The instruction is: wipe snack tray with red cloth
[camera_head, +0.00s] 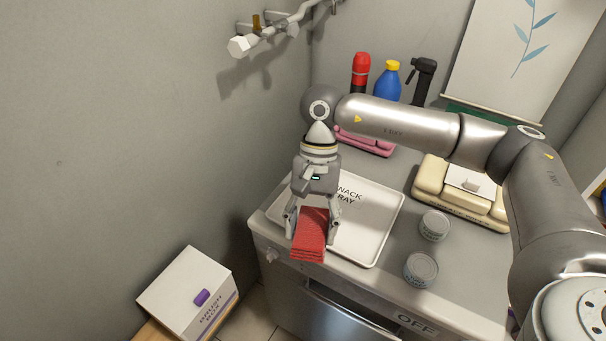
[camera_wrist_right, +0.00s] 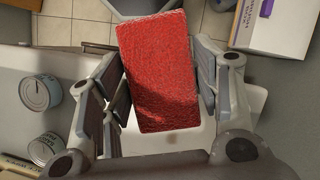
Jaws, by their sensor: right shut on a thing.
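The red cloth (camera_head: 310,235) is a folded block, held between the fingers of my right gripper (camera_head: 312,228). In the right wrist view the red cloth (camera_wrist_right: 160,72) sits between the two fingers of my right gripper (camera_wrist_right: 160,85), which are shut on it. The snack tray (camera_head: 375,215) is white with a raised rim and lettering, partly hidden by the gripper. The cloth is over the tray's front left part; I cannot tell if it touches the tray. A small brownish mark shows on the tray (camera_wrist_right: 172,138) in the wrist view. My left gripper is not in view.
Two cans (camera_head: 434,224) (camera_head: 421,269) stand right of the tray. A cream case (camera_head: 455,205) lies behind them. Bottles (camera_head: 387,82) and a pink item (camera_head: 372,142) are at the back. A white box (camera_head: 187,290) with a purple handle sits lower left.

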